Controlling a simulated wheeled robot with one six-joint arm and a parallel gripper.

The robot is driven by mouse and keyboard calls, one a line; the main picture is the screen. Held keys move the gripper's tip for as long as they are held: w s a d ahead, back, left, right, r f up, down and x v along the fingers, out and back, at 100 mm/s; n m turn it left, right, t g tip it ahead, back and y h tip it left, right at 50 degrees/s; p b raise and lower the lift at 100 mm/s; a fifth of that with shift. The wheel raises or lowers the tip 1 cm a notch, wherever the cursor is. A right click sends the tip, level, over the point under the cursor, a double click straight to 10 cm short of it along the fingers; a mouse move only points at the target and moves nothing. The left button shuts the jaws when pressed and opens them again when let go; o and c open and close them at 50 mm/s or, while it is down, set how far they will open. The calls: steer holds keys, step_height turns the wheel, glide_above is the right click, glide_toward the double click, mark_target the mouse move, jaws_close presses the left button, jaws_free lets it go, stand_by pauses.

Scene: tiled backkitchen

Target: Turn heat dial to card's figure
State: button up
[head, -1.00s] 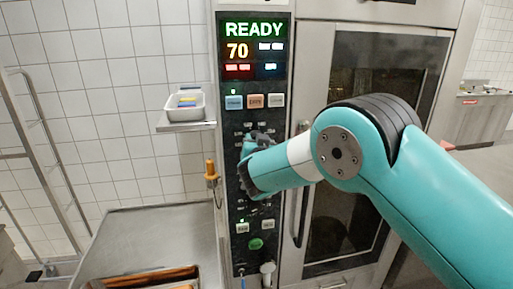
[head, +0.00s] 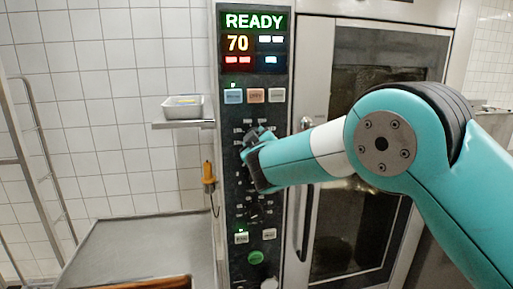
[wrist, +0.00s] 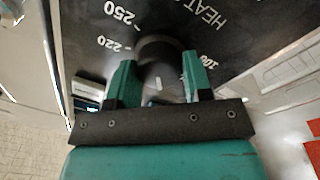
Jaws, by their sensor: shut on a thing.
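The heat dial (wrist: 160,48) is a dark round knob on the oven's black control panel (head: 233,195). In the wrist view, my gripper (wrist: 160,78) has its two teal fingers on either side of the dial, shut on it. Printed marks 250, 220 and 100 and the word HEAT show around it. In the head view my gripper (head: 250,143) covers most of the dial, so its pointer is hidden. The panel's display (head: 253,42) reads READY with 70 in yellow below. I cannot make out a card with a figure.
A small metal tray (head: 183,113) sits on a shelf (head: 180,125) left of the panel. An orange-handled probe (head: 208,175) hangs below it. A steel table (head: 140,245) stands at the lower left. The glass oven door (head: 345,235) is right of the panel, behind my arm.

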steer(key=shift+n+g+y+b, duration=0.2)
steer(key=shift+n+y, duration=0.25)
steer(key=shift+n, duration=3.65)
steer(key=shift+n+g+y+b, duration=0.1)
steer(key=shift+n+y+b, duration=0.25)
steer(key=shift+n, duration=3.75)
steer(key=o, duration=0.9)
steer(key=shift+f, duration=0.1)
steer(key=b+v, duration=0.7)
steer(key=v, duration=1)
steer(key=shift+s+d, duration=0.15)
steer(key=shift+s, duration=0.05)
